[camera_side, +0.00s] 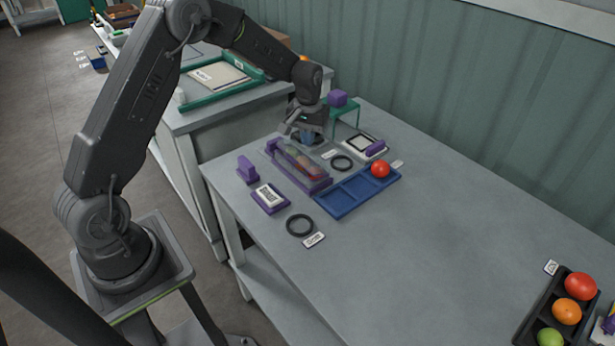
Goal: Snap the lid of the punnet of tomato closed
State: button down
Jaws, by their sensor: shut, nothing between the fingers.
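The punnet of tomatoes (300,169) sits in a purple holder (312,186) on the grey table. It is clear, and several reddish tomatoes show through it in a row. A clear lid (273,148) shows at its upper left side; I cannot tell whether it is open or closed. My gripper (307,138) points down at the far end of the punnet, close above or behind it. Its fingers are small in the picture and look shut with nothing held. Whether they touch the punnet or lid cannot be told.
A blue tray (343,199) with a red tomato (380,169) stands right of the punnet. Black rings (300,225), a purple block (247,170) and a purple-framed label (269,196) lie around it. A green stand (346,118) is behind.

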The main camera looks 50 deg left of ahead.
jog(key=shift+f, duration=1.3)
jog(key=shift+r, duration=0.15)
jog(key=shift+r, duration=3.4)
